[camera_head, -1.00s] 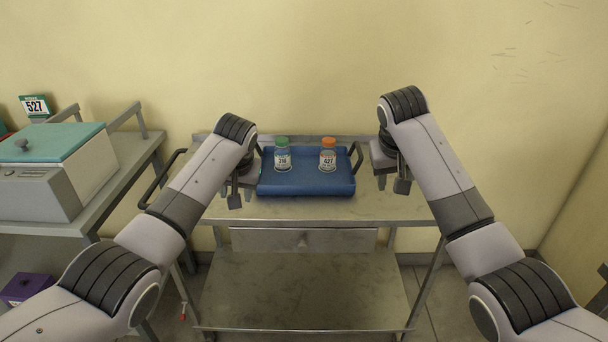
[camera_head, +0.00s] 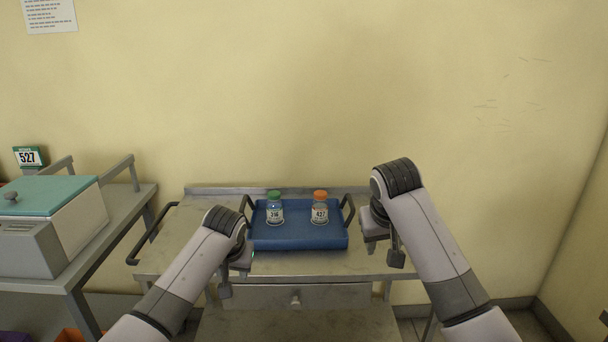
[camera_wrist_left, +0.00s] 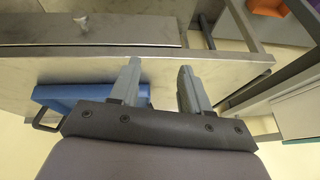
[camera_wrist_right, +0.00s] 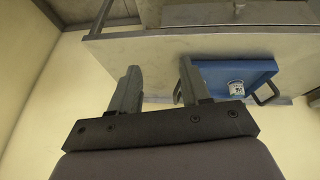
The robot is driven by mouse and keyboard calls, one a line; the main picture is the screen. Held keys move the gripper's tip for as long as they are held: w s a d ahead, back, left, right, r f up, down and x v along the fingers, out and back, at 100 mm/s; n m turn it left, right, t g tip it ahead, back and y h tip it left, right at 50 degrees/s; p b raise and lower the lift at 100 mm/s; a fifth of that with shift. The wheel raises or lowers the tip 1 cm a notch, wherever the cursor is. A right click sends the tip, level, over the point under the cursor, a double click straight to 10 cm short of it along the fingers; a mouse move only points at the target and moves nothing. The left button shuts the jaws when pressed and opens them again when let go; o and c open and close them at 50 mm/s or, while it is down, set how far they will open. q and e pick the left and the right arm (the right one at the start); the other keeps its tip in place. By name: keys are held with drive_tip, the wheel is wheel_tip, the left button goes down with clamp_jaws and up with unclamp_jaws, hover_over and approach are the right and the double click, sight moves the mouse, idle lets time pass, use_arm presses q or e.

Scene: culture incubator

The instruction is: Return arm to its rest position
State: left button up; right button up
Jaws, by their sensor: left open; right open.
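My left gripper (camera_head: 236,278) is at the front left of the blue tray (camera_head: 300,241), apart from the tray's handle. In the left wrist view the left gripper (camera_wrist_left: 158,88) has its two fingers spread with nothing between them. My right gripper (camera_head: 384,250) is to the right of the tray. In the right wrist view the right gripper (camera_wrist_right: 158,88) is also open and empty. The tray rests on the metal cart (camera_head: 172,250) and holds a green-capped bottle (camera_head: 274,210) and an orange-capped bottle (camera_head: 320,208), both upright.
A side table (camera_head: 124,214) at left carries a grey box with a teal lid (camera_head: 46,196) and a sign reading 527 (camera_head: 28,157). The cart has a drawer (camera_head: 330,297) and a side push handle (camera_head: 146,247). The wall is close behind.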

use_arm(q)
drive_tip(key=s+f+m+t+h, duration=0.1)
drive_tip(key=s+f+t+h, duration=0.15)
drive_tip(key=s+f, duration=1.35)
use_arm(e)
drive_tip(key=s+d+f+t+y, duration=0.1)
drive_tip(key=s+f, duration=0.4)
drive_tip(key=f, duration=0.6)
drive_tip(key=s+d+f+t+y, duration=0.1)
drive_tip(key=s+f, duration=0.4)
drive_tip(key=f, duration=0.7)
use_arm(q)
drive_tip(key=s+a+t, duration=0.1)
drive_tip(key=s, duration=0.8)
drive_tip(key=s+a+f+t+h, duration=0.1)
drive_tip(key=s+a+t, duration=0.1)
drive_tip(key=s, duration=0.8)
drive_tip(key=shift+s+a+m, duration=0.2)
drive_tip(key=shift+a+m, duration=0.05)
drive_tip(key=shift+m, duration=0.15)
use_arm(e)
drive_tip(key=s+d+f+t, duration=0.1)
drive_tip(key=s+f, duration=0.1)
drive_tip(key=s, duration=0.9)
drive_tip(key=s+d+f+n+t+y, duration=0.1)
drive_tip(key=s+d+f+t, duration=0.1)
drive_tip(key=s, duration=0.9)
drive_tip(key=shift+s+d+f, duration=0.15)
drive_tip(key=shift+s+f, duration=0.05)
drive_tip(key=shift+f, duration=0.05)
